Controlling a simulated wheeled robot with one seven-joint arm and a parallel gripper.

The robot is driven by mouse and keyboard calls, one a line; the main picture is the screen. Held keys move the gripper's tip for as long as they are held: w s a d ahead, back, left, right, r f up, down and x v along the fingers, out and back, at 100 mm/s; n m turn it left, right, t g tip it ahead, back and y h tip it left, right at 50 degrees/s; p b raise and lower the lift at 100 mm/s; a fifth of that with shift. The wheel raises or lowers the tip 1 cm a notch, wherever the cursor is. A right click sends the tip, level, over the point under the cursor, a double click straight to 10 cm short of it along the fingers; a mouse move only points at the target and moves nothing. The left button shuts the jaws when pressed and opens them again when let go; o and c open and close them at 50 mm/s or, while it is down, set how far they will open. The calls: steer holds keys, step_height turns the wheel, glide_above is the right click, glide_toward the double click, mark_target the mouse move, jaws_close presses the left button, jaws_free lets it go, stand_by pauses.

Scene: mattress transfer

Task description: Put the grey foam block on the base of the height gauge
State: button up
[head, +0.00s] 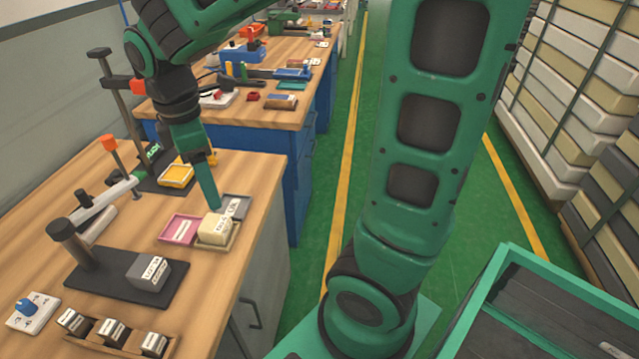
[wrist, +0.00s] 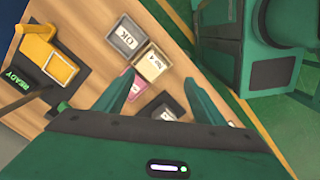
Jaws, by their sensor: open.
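A grey foam block (head: 148,272) with a white label sits on a dark flat base (head: 100,285) with a short thick post, at the front left of the bench. A tall post with an orange slider (head: 122,87) stands farther back; I cannot tell for certain which stand is the height gauge. My gripper (head: 211,203) is open and empty, pointing down behind the cream block in the head view, apart from the grey block.
A cream labelled block (head: 215,229) sits in a beige tray, between a pink tray (head: 178,229) and a grey tray (head: 236,206). A yellow pad (head: 176,174) lies behind. Several dark labelled blocks (head: 112,330) stand in a wooden rack in front.

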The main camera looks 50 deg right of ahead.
steer(key=s+d+f+m, duration=0.2)
steer(key=s+d+m, duration=1.6)
steer(key=s+m, duration=0.1)
steer(key=shift+d+m+y, duration=0.25)
steer(key=shift+m+y, duration=0.15)
steer(key=shift+m, duration=0.5)
steer(key=shift+w, duration=0.2)
steer(key=shift+w+f, duration=0.2)
steer(key=shift+w, duration=0.3)
